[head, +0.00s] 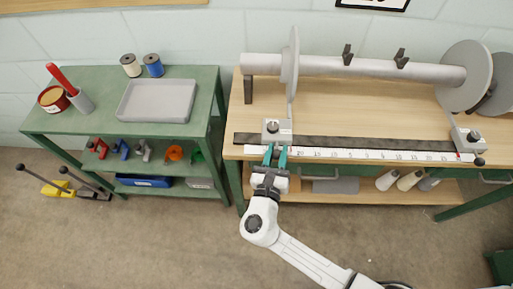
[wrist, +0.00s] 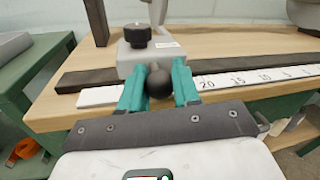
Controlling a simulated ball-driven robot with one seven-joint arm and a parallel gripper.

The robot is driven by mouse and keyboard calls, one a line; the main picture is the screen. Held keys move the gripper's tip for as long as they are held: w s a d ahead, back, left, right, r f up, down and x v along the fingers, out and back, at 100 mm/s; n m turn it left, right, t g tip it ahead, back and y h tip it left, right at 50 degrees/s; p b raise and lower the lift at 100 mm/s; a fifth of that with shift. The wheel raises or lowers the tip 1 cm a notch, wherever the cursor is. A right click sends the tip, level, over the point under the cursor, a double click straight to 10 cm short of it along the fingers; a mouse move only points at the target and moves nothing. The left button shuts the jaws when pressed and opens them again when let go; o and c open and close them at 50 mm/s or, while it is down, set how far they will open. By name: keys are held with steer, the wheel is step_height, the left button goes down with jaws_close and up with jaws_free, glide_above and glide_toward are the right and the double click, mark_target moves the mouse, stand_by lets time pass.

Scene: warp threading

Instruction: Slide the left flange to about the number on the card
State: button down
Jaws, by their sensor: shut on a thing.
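The left flange (head: 290,64) is a grey disc on the left part of the long roller, joined by an arm to a sliding block (head: 277,131) with a black knob on top. In the wrist view the block (wrist: 170,53) carries a dark round handle (wrist: 159,84) at its front. My gripper (head: 276,155) is shut on this handle, teal fingers on either side (wrist: 160,78). The white scale (head: 350,155) shows 20 just right of the fingers; the marks behind them are hidden. A black-framed card (head: 373,5) on the wall is cut off, its number not readable.
The right flange (head: 464,75) and its block (head: 467,138) stand at the rail's right end. The dark rail (head: 360,143) is clear between the blocks. A green shelf (head: 105,95) with a grey tray (head: 157,101) stands left of the bench.

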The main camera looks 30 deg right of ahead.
steer(key=shift+s+d, duration=0.85)
steer(key=shift+d, duration=0.25)
steer(key=c, duration=1.1)
jaws_free()
steer(key=v, duration=1.1)
steer(key=shift+b, duration=0.4)
steer(key=shift+d, duration=0.1)
